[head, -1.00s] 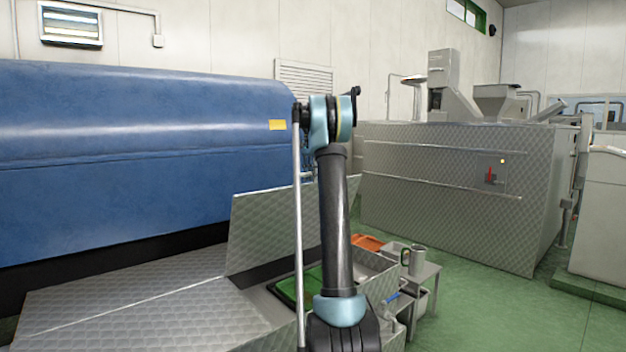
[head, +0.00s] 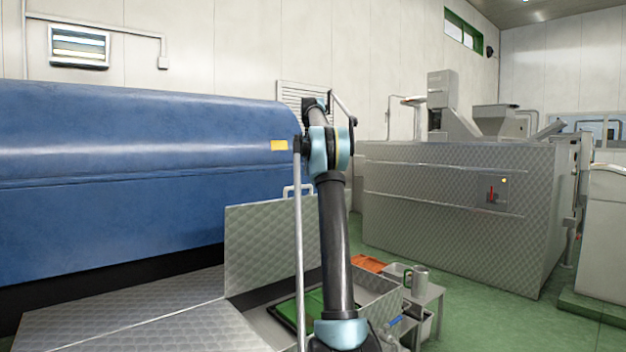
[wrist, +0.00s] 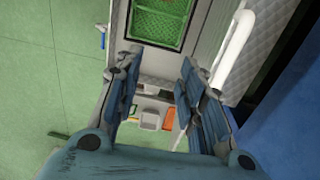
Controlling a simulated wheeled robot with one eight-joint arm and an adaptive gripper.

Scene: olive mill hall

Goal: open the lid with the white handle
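The lid (head: 262,245) is a patterned metal panel standing up, roughly vertical, over an opening in the metal deck. Its white handle (head: 297,190) shows above its top edge in the head view, partly behind my arm. In the wrist view the white handle (wrist: 236,45) is a thick pale bar at the upper right, beside the lid's patterned surface (wrist: 262,30). My gripper (wrist: 158,60) has its two fingers spread apart with nothing between them. The handle lies outside the right finger, not between the fingers. My gripper is hidden in the head view.
Below the lid is an opening with a green mesh (wrist: 160,22). A large blue machine (head: 140,170) stands behind the lid. A small table (head: 425,292) with a metal mug (head: 420,281) and an orange item (head: 368,263) stand to the right. Green floor (wrist: 40,90) is clear there.

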